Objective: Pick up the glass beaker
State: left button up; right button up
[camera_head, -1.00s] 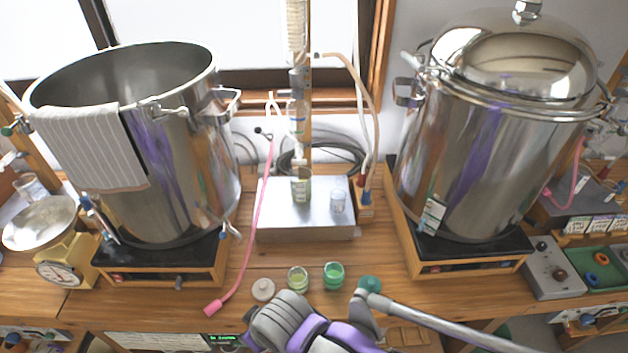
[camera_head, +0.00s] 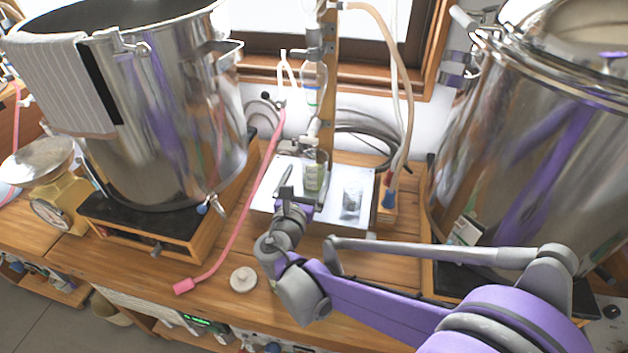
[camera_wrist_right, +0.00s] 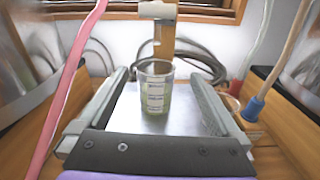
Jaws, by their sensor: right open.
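A glass beaker (camera_head: 315,172) with pale green liquid stands upright on the silver metal platform (camera_head: 268,198), under the glass column. It also shows in the right wrist view (camera_wrist_right: 157,88), between the two finger tips. My right gripper (camera_head: 301,190) is open, in front of the beaker, with one finger towards each side of it. I cannot tell whether the fingers touch it. A second, clear small beaker (camera_head: 352,202) is on the platform to the right. My left gripper is not in view.
A pink hose (camera_head: 243,215) runs down left of the platform. Large steel pots stand left (camera_head: 165,130) and right (camera_head: 540,130). A pale round knob-like piece (camera_head: 243,279) lies on the wooden bench (camera_head: 120,262). A hose with a blue end (camera_head: 389,198) hangs right of the platform.

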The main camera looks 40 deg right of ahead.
jog(key=b, duration=0.2)
send_near(312, 180)
jog(key=shift+n+t, duration=0.3)
jog(key=shift+n, duration=0.1)
jog(key=x, duration=0.2)
jog(key=f+x, duration=0.1)
jog(key=x, duration=0.1)
jog(key=shift+w+d, duration=0.15)
jog(key=shift+d, duration=0.05)
jog(key=x, duration=0.6)
jog(key=shift+w+d+r, duration=0.1)
jog(key=shift+w+d, duration=0.05)
jog(key=shift+d, duration=0.2)
jog(key=shift+c, duration=0.2)
jog(key=c, duration=1.4)
jog(key=shift+o, duration=0.2)
jog(key=shift+r, duration=0.2)
